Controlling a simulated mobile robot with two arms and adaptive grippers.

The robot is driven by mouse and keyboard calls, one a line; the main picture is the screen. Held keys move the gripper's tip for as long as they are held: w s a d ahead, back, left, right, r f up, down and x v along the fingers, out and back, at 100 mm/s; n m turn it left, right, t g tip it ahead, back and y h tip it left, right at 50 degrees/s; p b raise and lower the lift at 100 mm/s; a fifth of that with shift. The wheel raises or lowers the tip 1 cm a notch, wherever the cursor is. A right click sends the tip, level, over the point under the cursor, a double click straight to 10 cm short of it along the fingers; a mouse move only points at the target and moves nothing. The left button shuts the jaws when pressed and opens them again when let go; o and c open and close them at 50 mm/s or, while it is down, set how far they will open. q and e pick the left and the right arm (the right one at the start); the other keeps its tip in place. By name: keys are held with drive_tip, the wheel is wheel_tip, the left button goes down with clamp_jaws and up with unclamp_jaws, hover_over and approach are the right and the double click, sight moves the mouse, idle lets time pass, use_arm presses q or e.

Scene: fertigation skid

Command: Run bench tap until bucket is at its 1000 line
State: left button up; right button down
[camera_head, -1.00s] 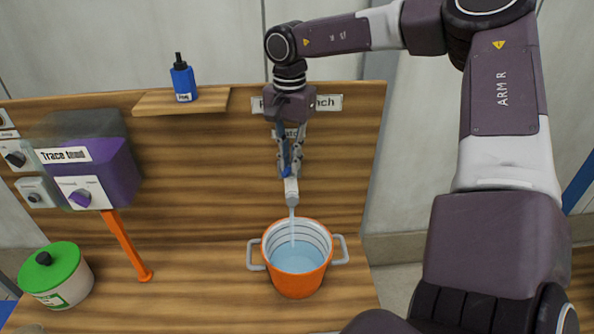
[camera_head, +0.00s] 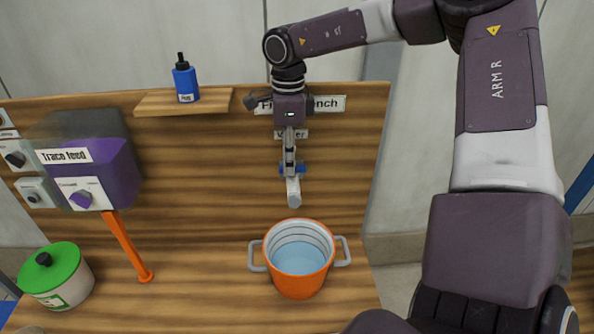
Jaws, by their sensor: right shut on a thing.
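The orange bucket (camera_head: 297,284) with grey side handles stands upright on the bench under the tap. Pale blue water (camera_head: 296,259) lies in it, with several dark ring lines on the white inner wall above the surface; their numbers cannot be read. The grey tap spout (camera_head: 293,192) points down over the bucket, and no stream shows below it. My right gripper (camera_head: 290,166) reaches down from above and is shut on the blue tap handle (camera_head: 301,169), which lies crosswise and is partly hidden by the fingers. My left gripper is not in view.
A purple-fronted Trace feed box (camera_head: 120,172) with a knob and an orange pipe (camera_head: 128,247) stand left. A green-lidded pot (camera_head: 56,284) sits front left. A blue bottle (camera_head: 184,80) stands on a small wooden shelf (camera_head: 214,100). Bench between pipe and bucket is clear.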

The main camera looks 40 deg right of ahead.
drive_tip(key=shift+s+d+f, duration=0.2)
drive_tip(key=shift+s+d, duration=0.05)
drive_tip(key=shift+s, duration=0.05)
drive_tip(key=c, duration=2.2)
unclamp_jaws()
drive_tip(key=shift+o, duration=1.3)
drive_tip(key=shift+s+d, duration=0.2)
drive_tip(key=shift+d, duration=0.2)
drive_tip(key=shift+w+a+r, duration=0.2)
drive_tip(key=shift+a, duration=0.05)
wheel_tip(320, 180, up, 12)
drive_tip(key=shift+s+d, duration=0.15)
drive_tip(key=shift+d, duration=0.05)
